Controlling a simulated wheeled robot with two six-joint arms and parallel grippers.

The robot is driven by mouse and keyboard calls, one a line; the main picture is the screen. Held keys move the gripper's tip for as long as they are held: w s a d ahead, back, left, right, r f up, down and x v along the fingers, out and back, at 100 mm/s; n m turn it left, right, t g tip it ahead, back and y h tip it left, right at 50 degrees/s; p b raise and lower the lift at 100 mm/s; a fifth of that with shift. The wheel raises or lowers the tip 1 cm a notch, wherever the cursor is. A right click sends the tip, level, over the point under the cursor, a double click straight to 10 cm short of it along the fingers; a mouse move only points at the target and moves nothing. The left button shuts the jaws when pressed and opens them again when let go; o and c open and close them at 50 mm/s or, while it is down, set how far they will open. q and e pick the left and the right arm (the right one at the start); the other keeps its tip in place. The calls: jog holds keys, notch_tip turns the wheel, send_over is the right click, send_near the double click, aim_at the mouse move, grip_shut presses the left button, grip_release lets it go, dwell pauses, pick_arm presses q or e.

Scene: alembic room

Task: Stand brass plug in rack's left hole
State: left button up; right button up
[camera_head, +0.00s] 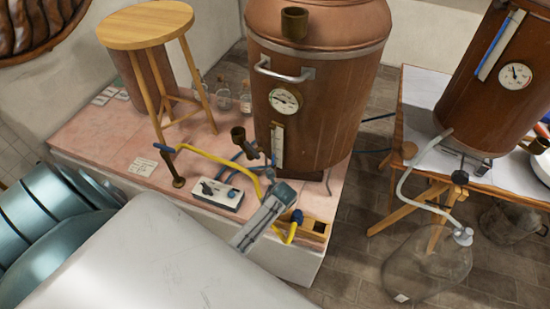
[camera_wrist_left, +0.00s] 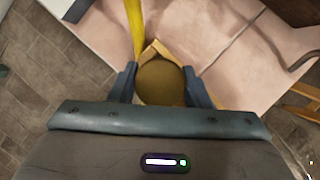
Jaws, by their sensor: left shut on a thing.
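My left gripper (camera_head: 282,200) reaches in from the lower left, just left of and over the wooden rack (camera_head: 317,237). In the left wrist view my left gripper (camera_wrist_left: 160,85) has its two fingers on either side of the brass plug (camera_wrist_left: 160,83), shut on it. The plug shows as a round brass end. A pale wooden corner of the rack (camera_wrist_left: 152,48) shows right beside it. In the head view the gripper hides the plug, and a dark square hole shows at the rack's right. Whether the plug's lower end is in a hole, I cannot tell. My right gripper is not in view.
A yellow hose (camera_head: 210,157) crosses close behind my gripper. A white control box (camera_head: 217,194) lies to the left on the pink slab (camera_head: 85,145). A large copper boiler (camera_head: 315,100) stands behind. A glass flask (camera_head: 425,265) stands on the floor at right.

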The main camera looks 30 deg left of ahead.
pick_arm(q)
jog(key=shift+f, duration=0.3)
jog(key=shift+f, duration=0.4)
dwell(0.6)
dwell(0.4)
jog(key=shift+f, duration=0.25)
dwell(0.3)
jog(key=shift+f, duration=0.1)
dwell(0.5)
jog(key=shift+f, duration=0.15)
dwell(0.4)
jog(key=shift+f, duration=0.2)
dwell(0.7)
jog(key=o, duration=1.1)
jog(key=shift+o, duration=0.2)
